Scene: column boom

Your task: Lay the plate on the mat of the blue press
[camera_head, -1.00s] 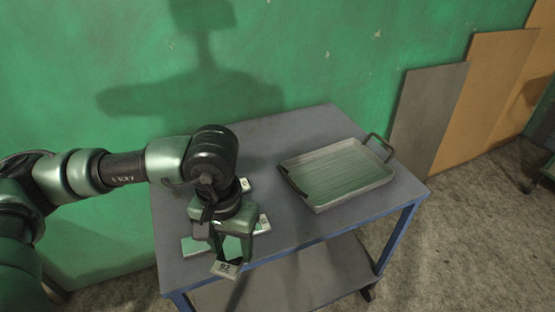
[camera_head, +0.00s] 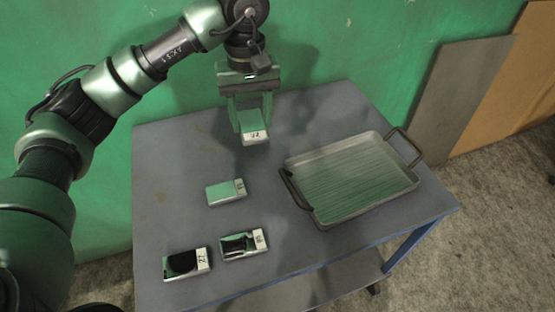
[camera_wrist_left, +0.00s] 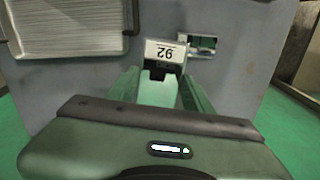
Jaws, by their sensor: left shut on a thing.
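My left gripper (camera_head: 252,118) is shut on a small flat green plate (camera_head: 256,136) with a white, numbered end. It holds the plate above the back part of the blue-grey table. The held plate's numbered end also shows in the left wrist view (camera_wrist_left: 165,52), between the fingers. A green plate (camera_head: 222,193) lies on the table below it. Two more small plates, one with a dark round patch (camera_head: 183,264) and one with dark marks (camera_head: 237,246), lie nearer the front. No blue press or mat shows. My right gripper is out of view.
A metal tray (camera_head: 352,208) with two raised handles stands on the right of the table (camera_head: 165,170). A green wall is close behind the table. Grey and tan boards (camera_head: 462,95) lean at the right. The table's left part is bare.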

